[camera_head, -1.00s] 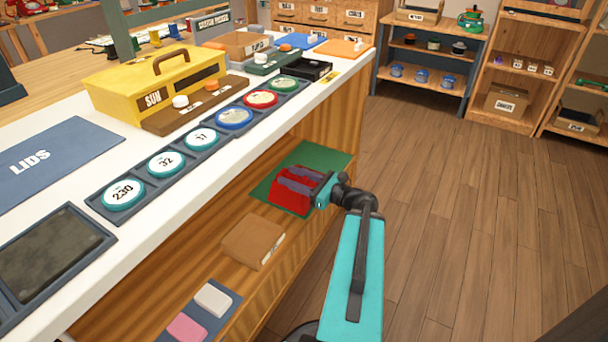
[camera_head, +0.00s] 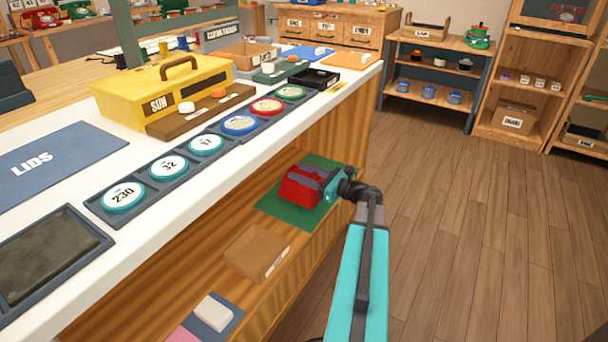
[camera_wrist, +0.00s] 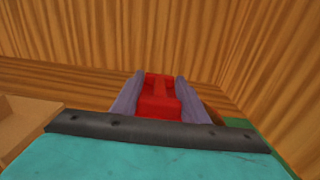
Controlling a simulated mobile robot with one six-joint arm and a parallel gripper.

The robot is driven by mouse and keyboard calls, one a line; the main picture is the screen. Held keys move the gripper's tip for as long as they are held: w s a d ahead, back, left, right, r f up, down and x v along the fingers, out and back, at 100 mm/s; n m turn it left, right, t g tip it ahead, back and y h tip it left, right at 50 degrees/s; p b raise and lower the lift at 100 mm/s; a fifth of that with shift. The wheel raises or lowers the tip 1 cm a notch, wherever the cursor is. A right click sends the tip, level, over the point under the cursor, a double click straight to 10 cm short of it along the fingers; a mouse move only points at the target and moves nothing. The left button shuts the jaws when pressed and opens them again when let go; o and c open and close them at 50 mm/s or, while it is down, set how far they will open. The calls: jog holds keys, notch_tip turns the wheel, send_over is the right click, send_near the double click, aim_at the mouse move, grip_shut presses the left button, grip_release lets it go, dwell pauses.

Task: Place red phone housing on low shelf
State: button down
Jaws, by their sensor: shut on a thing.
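The red phone housing (camera_head: 299,188) is over the green mat (camera_head: 275,208) on the low shelf (camera_head: 215,262) under the white counter. My gripper (camera_head: 318,177) reaches in from the right and is shut on the housing. In the wrist view the housing (camera_wrist: 160,97) sits between the two grey-purple fingers (camera_wrist: 158,100). A strip of the green mat (camera_wrist: 238,123) shows at the right there. I cannot tell whether the housing's underside touches the mat.
The counter (camera_head: 180,240) overhangs the shelf. The wooden floor (camera_head: 450,220) at right is clear.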

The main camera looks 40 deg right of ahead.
jog(key=shift+w+d+f+b, duration=0.1)
jog(key=shift+w+d+b, duration=0.35)
jog(key=shift+w+d, duration=0.6)
jog(key=shift+w+d+f+b, duration=0.1)
jog(key=shift+w+d+b, duration=0.3)
jog(key=shift+w+d, duration=0.6)
jog(key=shift+s+d, duration=0.25)
jog(key=shift+d, duration=0.05)
jog(key=shift+w+d+f, duration=0.15)
jog(key=shift+w+d, duration=0.15)
jog(key=shift+d, duration=0.1)
jog(key=shift+a+f+b, duration=0.1)
jog(key=shift+f+b, duration=1.3)
jog(key=shift+f, duration=0.3)
jog(key=c, duration=1)
grip_release()
jog(key=shift+f, duration=0.1)
jog(key=shift+c, duration=0.2)
